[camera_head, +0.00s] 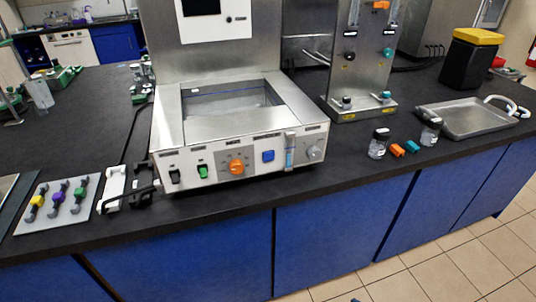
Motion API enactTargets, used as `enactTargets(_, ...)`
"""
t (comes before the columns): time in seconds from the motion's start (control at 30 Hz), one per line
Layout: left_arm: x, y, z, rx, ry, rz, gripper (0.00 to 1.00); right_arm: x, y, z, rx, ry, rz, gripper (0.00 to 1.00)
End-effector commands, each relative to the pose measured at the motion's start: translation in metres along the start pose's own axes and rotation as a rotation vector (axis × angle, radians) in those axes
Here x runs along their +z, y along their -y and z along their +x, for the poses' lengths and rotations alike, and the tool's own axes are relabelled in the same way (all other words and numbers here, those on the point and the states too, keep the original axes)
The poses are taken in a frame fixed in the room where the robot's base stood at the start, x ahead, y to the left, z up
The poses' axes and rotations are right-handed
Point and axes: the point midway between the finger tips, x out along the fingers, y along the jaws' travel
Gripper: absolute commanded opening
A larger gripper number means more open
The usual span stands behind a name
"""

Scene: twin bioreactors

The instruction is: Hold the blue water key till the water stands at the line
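The basin looks grey inside; I cannot tell where the water surface stands. A narrow upright sight gauge (290,150) to the right of the key shows some blue, but its level is too small to read. Neither of my grippers is in view.
The panel also holds a green switch (202,171), an orange knob (236,167) and a grey knob (314,153). Jars (379,144) and a steel tray (468,118) stand at right. A plate with coloured valves (58,200) lies at left. Bench space before the bath is narrow.

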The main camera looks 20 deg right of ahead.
Motion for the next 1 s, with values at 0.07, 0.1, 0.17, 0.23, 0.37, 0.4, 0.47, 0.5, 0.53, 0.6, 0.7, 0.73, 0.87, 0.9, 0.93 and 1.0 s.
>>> enactTargets(0.07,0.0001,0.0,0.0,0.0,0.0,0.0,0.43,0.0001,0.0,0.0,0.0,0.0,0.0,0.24)
enactTargets(0.1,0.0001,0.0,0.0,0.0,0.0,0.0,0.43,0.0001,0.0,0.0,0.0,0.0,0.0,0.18)
enactTargets(0.17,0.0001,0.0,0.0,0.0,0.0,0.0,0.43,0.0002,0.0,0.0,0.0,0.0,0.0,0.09)
enactTargets(0.23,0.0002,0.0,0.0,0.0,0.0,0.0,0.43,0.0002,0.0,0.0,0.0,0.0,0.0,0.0)
enactTargets(0.37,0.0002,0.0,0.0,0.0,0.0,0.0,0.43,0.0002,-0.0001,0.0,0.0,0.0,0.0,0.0)
enactTargets(0.4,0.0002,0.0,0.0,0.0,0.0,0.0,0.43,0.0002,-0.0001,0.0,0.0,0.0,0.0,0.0)
enactTargets(0.47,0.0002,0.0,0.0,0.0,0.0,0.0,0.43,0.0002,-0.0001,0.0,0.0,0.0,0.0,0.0)
enactTargets(0.5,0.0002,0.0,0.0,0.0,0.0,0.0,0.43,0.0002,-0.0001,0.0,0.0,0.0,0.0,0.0)
enactTargets(0.53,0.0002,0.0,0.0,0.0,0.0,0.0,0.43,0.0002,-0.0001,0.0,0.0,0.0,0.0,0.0)
enactTargets(0.6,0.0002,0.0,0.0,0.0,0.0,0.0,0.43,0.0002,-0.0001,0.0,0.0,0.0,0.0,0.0)
enactTargets(0.7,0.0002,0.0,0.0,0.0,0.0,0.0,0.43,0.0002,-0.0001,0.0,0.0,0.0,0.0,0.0)
enactTargets(0.73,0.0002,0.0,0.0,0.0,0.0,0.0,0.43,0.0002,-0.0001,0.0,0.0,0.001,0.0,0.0)
enactTargets(0.87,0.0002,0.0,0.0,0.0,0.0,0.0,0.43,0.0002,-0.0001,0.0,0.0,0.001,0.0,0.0)
enactTargets(0.9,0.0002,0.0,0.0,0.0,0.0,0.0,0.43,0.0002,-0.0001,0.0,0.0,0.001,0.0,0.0)
enactTargets(0.93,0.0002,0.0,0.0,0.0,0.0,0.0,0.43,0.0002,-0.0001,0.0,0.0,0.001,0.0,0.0)
enactTargets(1.0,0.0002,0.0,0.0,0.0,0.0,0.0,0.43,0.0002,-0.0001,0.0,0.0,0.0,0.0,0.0)
